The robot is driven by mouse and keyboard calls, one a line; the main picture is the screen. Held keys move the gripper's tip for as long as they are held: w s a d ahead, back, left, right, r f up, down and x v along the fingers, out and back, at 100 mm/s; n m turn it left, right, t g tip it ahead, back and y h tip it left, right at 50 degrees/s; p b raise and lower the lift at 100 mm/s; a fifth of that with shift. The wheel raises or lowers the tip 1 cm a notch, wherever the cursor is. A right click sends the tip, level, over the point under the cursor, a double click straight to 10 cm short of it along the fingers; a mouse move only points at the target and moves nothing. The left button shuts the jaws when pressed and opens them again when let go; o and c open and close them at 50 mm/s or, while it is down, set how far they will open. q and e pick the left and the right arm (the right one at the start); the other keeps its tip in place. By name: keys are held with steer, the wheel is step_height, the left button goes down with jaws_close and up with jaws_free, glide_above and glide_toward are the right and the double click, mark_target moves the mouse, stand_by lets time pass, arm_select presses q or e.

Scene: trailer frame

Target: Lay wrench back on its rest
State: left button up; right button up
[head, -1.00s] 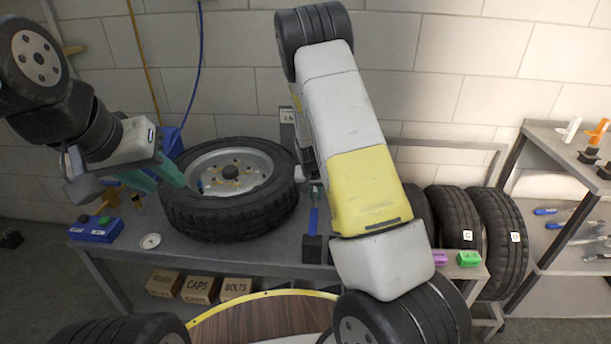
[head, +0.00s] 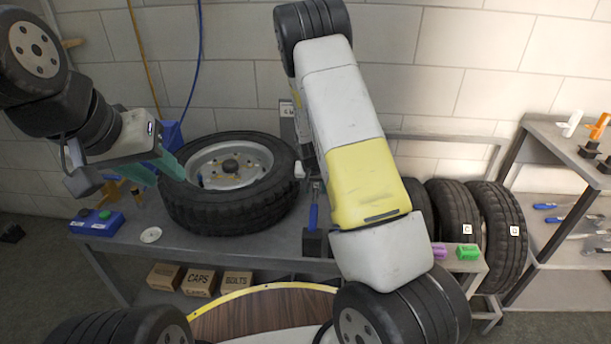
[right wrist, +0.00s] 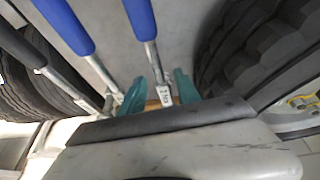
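A blue-handled wrench (head: 313,212) stands upright at a black block (head: 314,243) on the bench in the head view. In the right wrist view, a blue-handled tool (right wrist: 141,22) has its metal shaft between the teal fingers of my right gripper (right wrist: 160,84). The fingers look apart, with room beside the shaft. A small white tag (right wrist: 165,95) shows there. I cannot tell whether this is the same wrench. My right arm hides the right gripper in the head view. My left gripper (head: 157,170) is open and empty beside the wheel on the bench.
A large tyre on a rim (head: 232,190) lies on the bench (head: 190,255). A blue button box (head: 97,221) stands at its left end. More tyres (head: 497,230) stand at right, beside a shelf (head: 560,165) with tools.

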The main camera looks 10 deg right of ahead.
steer(key=shift+s, duration=0.1)
steer(key=s+a+r+y, duration=0.2)
steer(key=s+r, duration=0.5)
steer(key=r, duration=0.5)
steer(key=s+a+r+y, duration=0.1)
steer(key=s+r, duration=0.5)
steer(key=r, duration=0.6)
steer(key=s+r+n, duration=0.1)
steer(key=s+r, duration=0.2)
steer(key=s, duration=0.3)
steer(key=s+a+r+n+t, duration=0.1)
steer(key=s+r, duration=0.2)
steer(key=s, duration=0.4)
steer(key=s+r+n+t+y, duration=0.1)
steer(key=s+r, duration=0.3)
steer(key=s, duration=0.3)
steer(key=shift+a+n, duration=0.35)
steer(key=shift+n, duration=0.05)
